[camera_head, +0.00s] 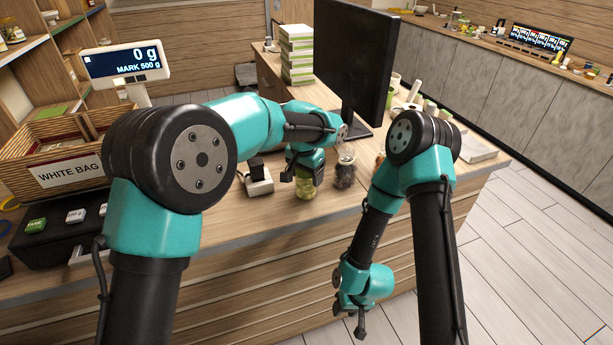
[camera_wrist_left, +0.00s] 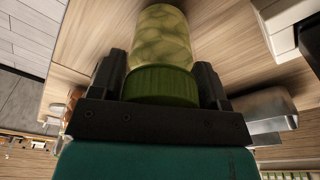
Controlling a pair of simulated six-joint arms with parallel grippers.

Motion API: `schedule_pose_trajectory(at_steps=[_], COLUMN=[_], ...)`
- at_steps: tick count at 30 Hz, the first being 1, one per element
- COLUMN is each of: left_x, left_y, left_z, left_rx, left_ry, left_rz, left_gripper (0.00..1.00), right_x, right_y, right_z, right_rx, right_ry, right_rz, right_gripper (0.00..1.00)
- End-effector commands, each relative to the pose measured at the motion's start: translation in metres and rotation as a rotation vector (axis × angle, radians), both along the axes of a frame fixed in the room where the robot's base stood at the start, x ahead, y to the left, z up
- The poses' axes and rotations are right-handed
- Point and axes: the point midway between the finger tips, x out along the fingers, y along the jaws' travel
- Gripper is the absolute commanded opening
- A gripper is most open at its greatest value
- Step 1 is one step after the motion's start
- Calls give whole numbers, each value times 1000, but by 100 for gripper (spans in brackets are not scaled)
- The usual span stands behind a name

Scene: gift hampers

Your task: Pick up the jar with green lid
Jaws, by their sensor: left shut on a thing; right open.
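The jar with green lid (camera_head: 306,188) stands near the front edge of the wooden counter in the head view, its lid hidden by my left gripper. In the left wrist view the jar (camera_wrist_left: 162,40) shows pale green contents and its green lid (camera_wrist_left: 160,86) sits between the two fingers. My left gripper (camera_head: 304,174) is above the jar and shut on it at the lid. Whether the jar's base touches the counter I cannot tell. My right gripper (camera_head: 352,306) hangs low in front of the counter, empty and apart from the jar.
A dark jar (camera_head: 345,171) stands just right of the green-lidded jar. A small white-and-black device (camera_head: 257,179) is to its left. A black monitor (camera_head: 355,60) stands behind. A basket labelled WHITE BAG (camera_head: 68,172) and a scale display (camera_head: 124,60) are at left.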

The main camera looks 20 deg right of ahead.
Motion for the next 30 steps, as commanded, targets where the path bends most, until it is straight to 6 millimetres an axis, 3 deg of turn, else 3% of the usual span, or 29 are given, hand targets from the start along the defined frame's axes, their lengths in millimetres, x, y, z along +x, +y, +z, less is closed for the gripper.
schedule_pose_trajectory(at_steps=[12,17,23,30], left_x=[0,-15,-41,-93], left_y=[0,4,12,26], left_z=[36,36,39,44], left_rx=[-3,0,-1,-1], left_ry=[-3,-2,-2,-2], left_rz=[0,-2,-3,-4], left_gripper=[33,33,33,33], right_x=[0,0,0,0], right_y=[0,0,0,0], right_z=[0,0,0,0], right_rx=[0,0,0,0], right_ry=[0,0,0,0], right_rz=[0,0,0,0], right_gripper=[43,43,43,43])
